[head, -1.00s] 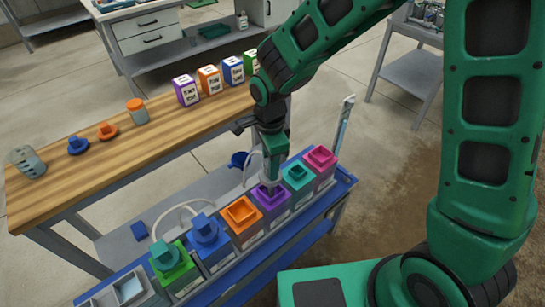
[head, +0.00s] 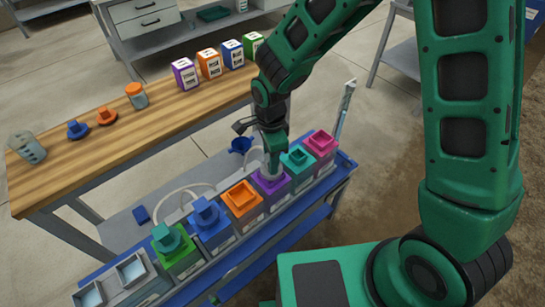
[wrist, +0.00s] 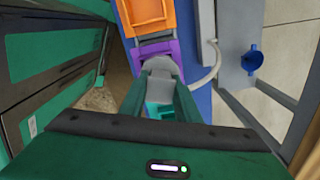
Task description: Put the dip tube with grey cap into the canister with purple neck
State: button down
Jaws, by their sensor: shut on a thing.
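The canister with purple neck (head: 278,186) stands in the row on the blue-edged skid, between the orange-necked and teal-necked canisters. My gripper (head: 273,168) is right above its neck, pointing down, shut on the grey cap of the dip tube (head: 268,172). In the wrist view the grey cap (wrist: 160,66) sits between the fingers, over the purple neck (wrist: 157,47). The tube below the cap is hidden, and I cannot tell whether the cap is fully seated on the neck.
Nearby are the orange-necked canister (head: 242,202), teal-necked canister (head: 298,162) and pink-necked canister (head: 320,144). Blue-capped (head: 208,217) and green-necked (head: 175,246) canisters stand to the left. A wooden bench (head: 110,143) holds labelled boxes, a jar and caps. A blue funnel (head: 240,145) lies behind.

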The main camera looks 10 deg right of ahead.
jog(key=c, duration=1.3)
grip_release()
jog(key=shift+o, duration=0.2)
notch_tip(320, 180, up, 11)
jog(key=shift+f, duration=0.15)
